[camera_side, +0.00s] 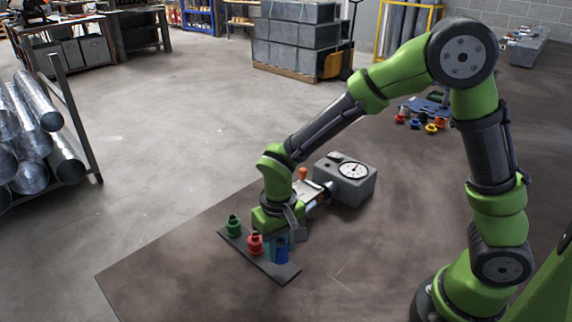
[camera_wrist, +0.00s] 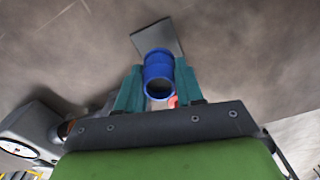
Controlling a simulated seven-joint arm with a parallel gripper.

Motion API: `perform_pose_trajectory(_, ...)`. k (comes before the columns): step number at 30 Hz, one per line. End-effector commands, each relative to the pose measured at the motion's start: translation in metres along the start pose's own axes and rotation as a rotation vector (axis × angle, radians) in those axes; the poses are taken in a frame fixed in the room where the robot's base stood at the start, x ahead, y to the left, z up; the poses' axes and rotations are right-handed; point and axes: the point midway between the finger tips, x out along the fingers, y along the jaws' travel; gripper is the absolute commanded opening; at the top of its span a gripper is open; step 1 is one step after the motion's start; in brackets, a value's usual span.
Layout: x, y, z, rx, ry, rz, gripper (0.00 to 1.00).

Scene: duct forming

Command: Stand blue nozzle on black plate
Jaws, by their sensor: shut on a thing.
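The blue nozzle (camera_side: 281,252) is at the right part of the black plate (camera_side: 284,275) in the side view. In the wrist view the blue nozzle (camera_wrist: 158,70) sits between the teal fingers of my gripper (camera_wrist: 160,88), which is shut on it. The black plate (camera_wrist: 157,37) shows beyond it there. The nozzle looks upright in the side view; I cannot tell whether its base touches the plate. A green nozzle (camera_side: 234,225) and a red nozzle (camera_side: 254,243) stand on the plate to its left. The red one (camera_wrist: 173,101) is mostly hidden behind my gripper in the wrist view.
A grey box with a dial gauge (camera_side: 345,180) stands just behind my gripper. An orange-topped thing (camera_side: 302,174) is beside it. Several coloured nozzles (camera_side: 423,120) lie around a blue holder (camera_side: 427,105) at the back. The brown surface left of the plate is clear.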

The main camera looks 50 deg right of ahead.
Motion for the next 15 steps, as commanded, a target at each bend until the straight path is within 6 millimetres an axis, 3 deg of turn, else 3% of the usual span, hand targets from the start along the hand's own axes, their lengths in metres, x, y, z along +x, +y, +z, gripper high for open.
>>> perform_pose_trajectory(6, 0.031, 0.001, 0.001, 0.0, -0.003, 0.001, 0.08)
perform_pose_trajectory(15, 0.035, 0.0, 0.0, -0.001, 0.0, 0.0, 0.08)
